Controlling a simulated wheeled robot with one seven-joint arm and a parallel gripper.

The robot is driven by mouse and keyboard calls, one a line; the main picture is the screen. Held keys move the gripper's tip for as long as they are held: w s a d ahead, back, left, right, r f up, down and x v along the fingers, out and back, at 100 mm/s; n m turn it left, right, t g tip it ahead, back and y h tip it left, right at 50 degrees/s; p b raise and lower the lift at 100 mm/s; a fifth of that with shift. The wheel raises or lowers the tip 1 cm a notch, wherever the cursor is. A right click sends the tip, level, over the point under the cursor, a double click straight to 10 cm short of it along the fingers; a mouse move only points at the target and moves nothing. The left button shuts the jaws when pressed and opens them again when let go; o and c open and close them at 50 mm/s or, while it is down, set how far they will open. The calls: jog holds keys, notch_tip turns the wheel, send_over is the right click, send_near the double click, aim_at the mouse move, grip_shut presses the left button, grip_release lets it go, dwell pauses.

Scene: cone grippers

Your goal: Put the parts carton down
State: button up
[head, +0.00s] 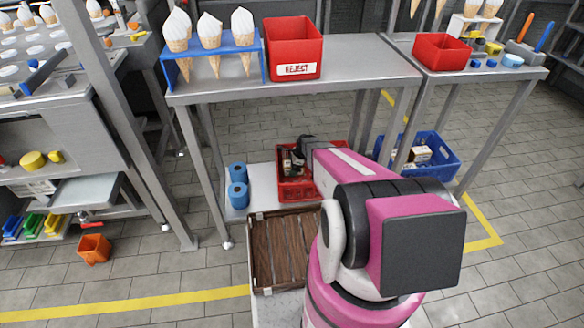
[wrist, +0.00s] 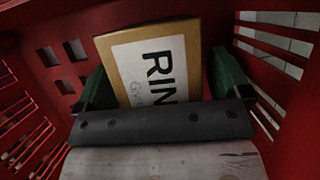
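The parts carton (wrist: 150,62) is a brown box with a white label reading "RIN". In the wrist view it is inside the red crate (wrist: 285,65). My gripper (wrist: 160,80) is down in the crate, with one green finger on each side of the carton. The left finger lies close along the carton's edge, and a narrow dark strip shows by the right finger. Whether the fingers press on the carton is unclear. The carton's underside is hidden. In the head view the red crate (head: 297,194) stands low beneath the table, partly hidden by my arm.
A brown slatted wooden crate (head: 285,248) is in front of the red crate. Two blue rolls (head: 237,186) stand to its left. A blue crate (head: 430,155) with boxes is to the right. The metal table (head: 350,65) overhead holds a red reject bin (head: 294,48) and a blue cone rack (head: 215,58).

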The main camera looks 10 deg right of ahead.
jog(key=v, duration=1.2)
jog(key=shift+a, duration=0.15)
jog(key=shift+s+r, duration=0.15)
jog(key=shift+r, duration=0.1)
jog(key=s+a+r+n+h, duration=0.3)
jog(key=s+r+n+h, duration=0.1)
jog(key=s+r+n, duration=1.4)
jog(key=s+r, duration=0.1)
jog(key=s, duration=0.4)
jog(key=shift+r+n+h, duration=0.3)
jog(key=shift+n, duration=0.1)
jog(key=shift+s, duration=0.15)
